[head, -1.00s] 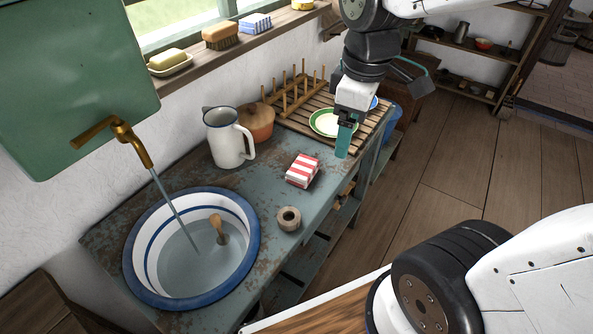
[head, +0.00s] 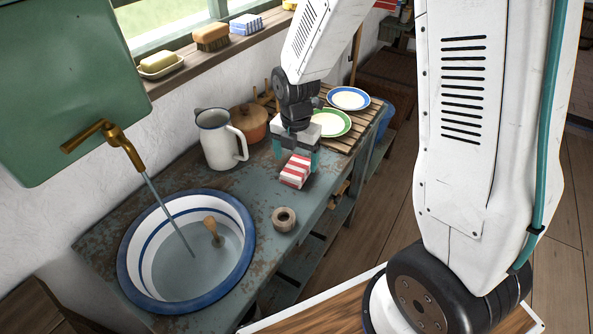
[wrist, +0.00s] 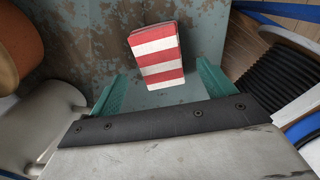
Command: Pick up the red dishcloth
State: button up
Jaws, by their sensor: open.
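The red dishcloth, a folded block with red and white stripes (head: 296,171), lies on the worn blue-grey counter (head: 262,190) to the right of the white jug. In the wrist view the dishcloth (wrist: 157,55) sits ahead of my gripper, between the lines of its two teal fingers. My gripper (head: 297,158) is open and empty, just behind and above the dishcloth in the head view. In the wrist view the fingers (wrist: 160,92) stand apart on either side of it, with nothing between the tips. I cannot tell the exact height gap.
A white enamel jug (head: 221,140) and a lidded brown pot (head: 250,124) stand left of my gripper. A slatted rack with plates (head: 348,98) is behind. A roll of twine (head: 284,219) and a water-filled basin (head: 129,250) are in front. The counter's right edge is close to the dishcloth.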

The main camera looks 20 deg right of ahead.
aim_at(297, 166)
notch_tip(297, 166, down, 4)
jog(key=shift+w+d+f, duration=0.1)
jog(key=shift+d+f, duration=0.05)
jog(key=c, duration=1.1)
